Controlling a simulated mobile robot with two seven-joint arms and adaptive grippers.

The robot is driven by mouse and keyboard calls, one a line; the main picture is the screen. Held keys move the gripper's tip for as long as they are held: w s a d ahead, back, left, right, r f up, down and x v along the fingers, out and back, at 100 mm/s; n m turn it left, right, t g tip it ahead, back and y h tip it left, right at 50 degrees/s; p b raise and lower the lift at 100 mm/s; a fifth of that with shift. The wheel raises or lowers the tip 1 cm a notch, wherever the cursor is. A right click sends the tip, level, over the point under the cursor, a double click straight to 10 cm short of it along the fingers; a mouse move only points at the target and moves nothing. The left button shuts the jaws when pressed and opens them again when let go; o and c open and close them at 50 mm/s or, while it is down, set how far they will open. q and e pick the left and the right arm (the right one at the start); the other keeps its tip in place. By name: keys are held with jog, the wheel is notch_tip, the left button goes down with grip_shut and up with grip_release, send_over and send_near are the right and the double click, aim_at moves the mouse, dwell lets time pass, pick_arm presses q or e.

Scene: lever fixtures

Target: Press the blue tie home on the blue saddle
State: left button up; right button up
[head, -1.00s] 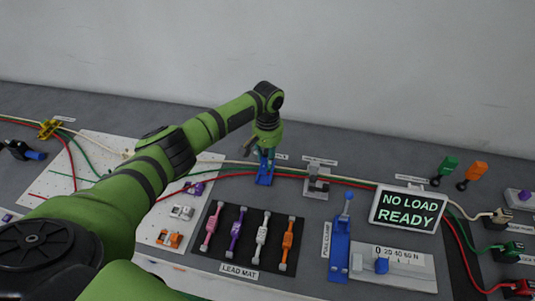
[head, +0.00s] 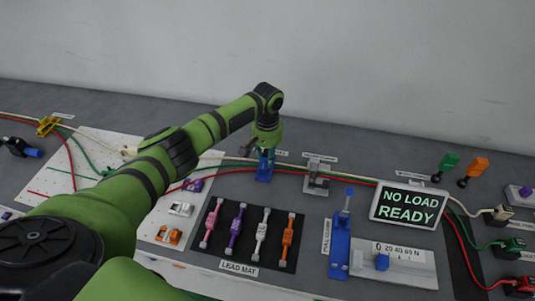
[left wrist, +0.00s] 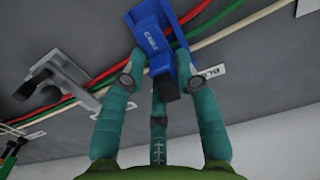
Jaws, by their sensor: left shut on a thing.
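The blue saddle (head: 264,174) stands on the bench at the back, with the red, green and white leads running through or past it. It also shows at the top of the left wrist view (left wrist: 180,14). My left gripper (head: 265,149) points down over it. In the left wrist view, its teal fingers (left wrist: 158,76) close around the blue tie (left wrist: 160,50), a blue piece with white lettering and a black end. The tie is at the saddle; whether it is fully seated cannot be told. My right gripper is not in view.
A grey fixture (head: 316,180) stands just right of the saddle. The lead mat (head: 210,243) with several coloured leads lies in front. The blue pull clamp (head: 340,246) and a display reading "NO LOAD READY" (head: 408,208) are further right. A white pegboard (head: 100,146) lies left.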

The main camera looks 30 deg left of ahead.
pick_arm(q)
jog(key=shift+f, duration=0.4)
jog(key=shift+f+b, duration=0.3)
jog(key=shift+f, duration=0.2)
jog(key=o, duration=0.9)
jog(key=shift+o, duration=0.5)
jog(key=o, duration=0.4)
jog(key=shift+r, duration=0.15)
